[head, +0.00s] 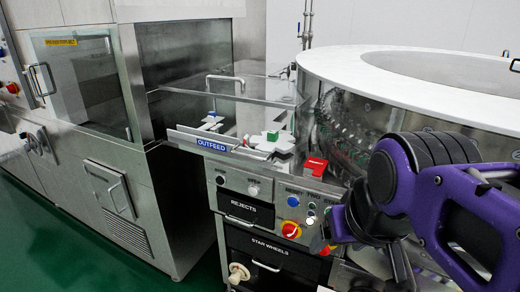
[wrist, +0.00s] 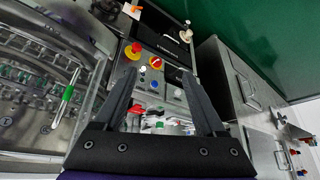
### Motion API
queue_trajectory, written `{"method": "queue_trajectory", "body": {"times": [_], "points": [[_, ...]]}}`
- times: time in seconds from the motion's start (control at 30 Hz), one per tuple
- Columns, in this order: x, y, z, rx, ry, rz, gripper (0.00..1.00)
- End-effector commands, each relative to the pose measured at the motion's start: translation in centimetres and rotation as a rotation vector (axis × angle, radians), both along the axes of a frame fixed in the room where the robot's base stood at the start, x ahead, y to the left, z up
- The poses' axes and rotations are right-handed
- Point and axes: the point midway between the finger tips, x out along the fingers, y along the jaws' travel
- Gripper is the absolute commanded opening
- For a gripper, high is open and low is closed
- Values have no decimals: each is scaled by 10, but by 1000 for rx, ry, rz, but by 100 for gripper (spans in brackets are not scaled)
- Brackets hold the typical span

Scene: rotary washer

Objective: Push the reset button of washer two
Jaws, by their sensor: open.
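The washer's control panel (head: 262,205) stands below the round drum, with small buttons and an emergency stop. The button labels are too small to read, so I cannot tell which is reset. In the wrist view, my gripper (wrist: 162,74) is open and empty, its fingers pointing at the panel. In the head view, my arm hides the fingertips.
The white-rimmed drum (head: 350,62) rises behind the panel. A steel cabinet (head: 90,110) stands left. A red block (head: 316,166) sits above the panel. Green floor is free in front.

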Motion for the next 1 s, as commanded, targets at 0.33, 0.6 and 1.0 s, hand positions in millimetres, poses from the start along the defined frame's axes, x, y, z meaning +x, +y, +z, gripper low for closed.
{"method": "queue_trajectory", "body": {"times": [0.33,0.6,1.0], "points": [[0,0,-1,0,0,0,8],[0,0,-1,0,0,0,0],[0,0,-1,0,0,0,0]]}}
